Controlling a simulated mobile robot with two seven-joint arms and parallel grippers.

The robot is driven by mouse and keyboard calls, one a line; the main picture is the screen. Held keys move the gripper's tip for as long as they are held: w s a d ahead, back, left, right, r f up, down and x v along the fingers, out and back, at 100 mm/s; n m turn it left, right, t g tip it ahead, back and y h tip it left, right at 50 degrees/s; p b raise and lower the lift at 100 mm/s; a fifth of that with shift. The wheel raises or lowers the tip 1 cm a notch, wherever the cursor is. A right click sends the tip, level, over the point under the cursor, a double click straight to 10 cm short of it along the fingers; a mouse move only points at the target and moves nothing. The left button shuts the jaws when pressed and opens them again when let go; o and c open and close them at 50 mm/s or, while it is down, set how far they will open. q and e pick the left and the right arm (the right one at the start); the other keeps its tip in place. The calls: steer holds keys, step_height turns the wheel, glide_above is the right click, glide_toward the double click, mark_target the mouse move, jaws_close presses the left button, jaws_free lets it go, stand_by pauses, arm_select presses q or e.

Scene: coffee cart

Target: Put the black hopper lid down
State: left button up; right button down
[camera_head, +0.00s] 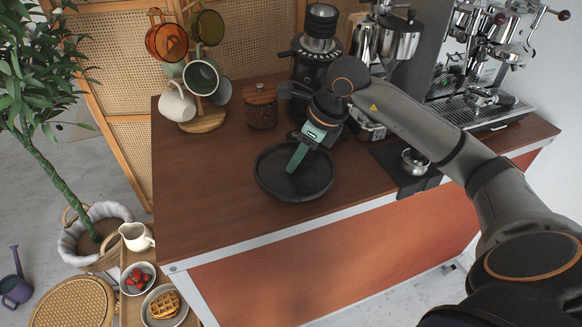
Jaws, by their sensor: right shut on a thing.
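My right gripper (298,157) reaches in from the right, pointing down over a round black dish (265,183) on the brown counter. Its green fingers are shut. The black hopper lid between them is hard to make out against the dark dish, and I cannot tell whether it touches the dish. The black grinder (320,45) stands behind the gripper, partly hidden by my arm. My left gripper is not in view.
A mug tree with cups (203,77) and a brown lidded jar (261,106) stand behind the dish. A black mat with a metal cup (415,161) lies to the right, before the espresso machine (480,100). The counter left of the dish is clear.

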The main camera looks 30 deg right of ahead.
mark_target(311, 173)
steer(key=shift+w+a+f, duration=0.35)
steer(key=shift+w+f, duration=0.25)
steer(key=shift+f, duration=0.25)
step_height(311, 173, down, 3)
steer(key=shift+w+f+p, duration=0.1)
steer(key=shift+p, duration=0.25)
steer(key=shift+f, duration=0.1)
steer(key=shift+f, duration=0.15)
steer(key=c, duration=0.7)
jaws_free()
steer(key=shift+r, duration=0.25)
steer(key=v, duration=1.2)
steer(key=shift+d, duration=0.1)
